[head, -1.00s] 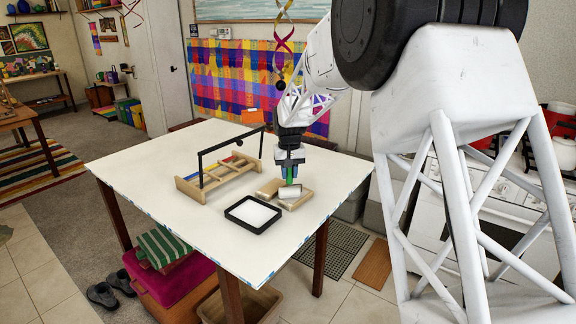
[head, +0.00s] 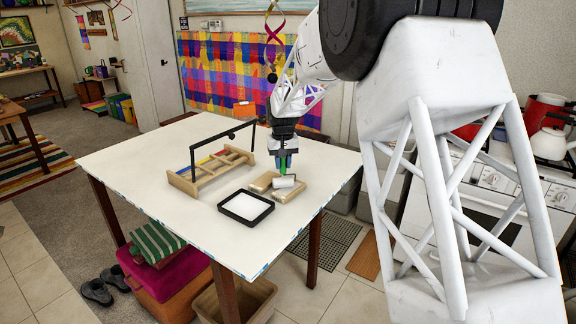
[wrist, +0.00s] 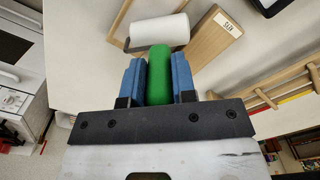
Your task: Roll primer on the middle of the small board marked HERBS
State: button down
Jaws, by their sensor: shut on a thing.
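My gripper (head: 286,158) is shut on the green handle (wrist: 159,75) of a paint roller, with a blue finger on each side. The roller's white sleeve (wrist: 159,31) is just past the handle. In the head view the sleeve (head: 284,181) is over or on two small wooden boards; contact is unclear. One board (wrist: 210,42) reads KEYS, upside down in the wrist view. The other board (wrist: 118,24) has a wooden edge and a paler top, partly behind the sleeve; I see no readable marking on it. No HERBS lettering is readable.
A black tray with white contents (head: 223,206) is left of the boards. A wooden rack (head: 190,185) with coloured bars stands farther left, with a black raised bar (head: 206,146) above it. The white table (head: 140,150) is clear at its left and near side.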

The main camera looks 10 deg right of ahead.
jog(key=shift+w+d, duration=0.3)
jog(key=shift+d, duration=0.25)
jog(key=shift+s+d, duration=0.1)
jog(key=shift+d, duration=0.1)
jog(key=shift+s+d+f, duration=0.1)
jog(key=shift+s+d, duration=1.15)
jog(key=shift+s, duration=0.1)
jog(key=shift+w+d, duration=0.25)
jog(key=shift+w, duration=0.35)
jog(key=shift+w+a, duration=1.25)
jog(key=shift+w, duration=0.2)
notch_tip(320, 180, up, 8)
jog(key=shift+s, duration=0.1)
